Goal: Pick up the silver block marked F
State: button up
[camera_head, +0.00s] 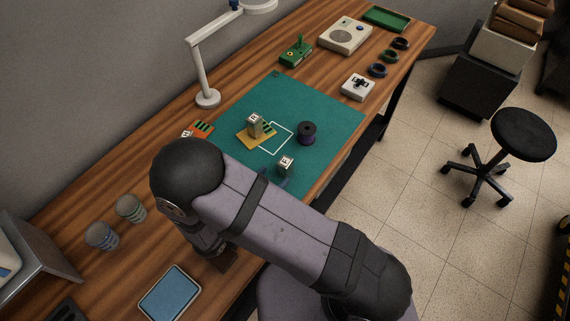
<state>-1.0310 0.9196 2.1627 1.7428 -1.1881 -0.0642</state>
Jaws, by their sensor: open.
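Three silver-grey blocks with small white letter labels show in the head view, but the letters are too small to read surely, so I cannot tell which is F. A taller block (254,125) stands on a yellow board (254,142) on the green mat (335,108). A smaller block (286,166) sits near the mat's front edge, close to my arm. My gripper (224,262) is low over the front-left of the table, partly hidden by my wrist. It is open, away from the blocks.
A dark spool (306,133) stands on the mat beside a white outline. A lamp (207,98) stands behind. Two striped cups (130,208) and a blue tray (170,292) are at the left.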

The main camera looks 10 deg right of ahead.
aim_at(281, 171)
jog(key=shift+x, duration=1.35)
jog(key=shift+d+p, duration=0.1)
jog(key=shift+p, duration=0.25)
jog(key=shift+w+d+f+p, duration=0.15)
jog(key=shift+w+d+p, duration=0.3)
jog(key=shift+p, duration=0.05)
jog(key=shift+p+x, duration=0.7)
jog(key=shift+x, duration=1.2)
jog(key=shift+f, duration=0.15)
grip_shut()
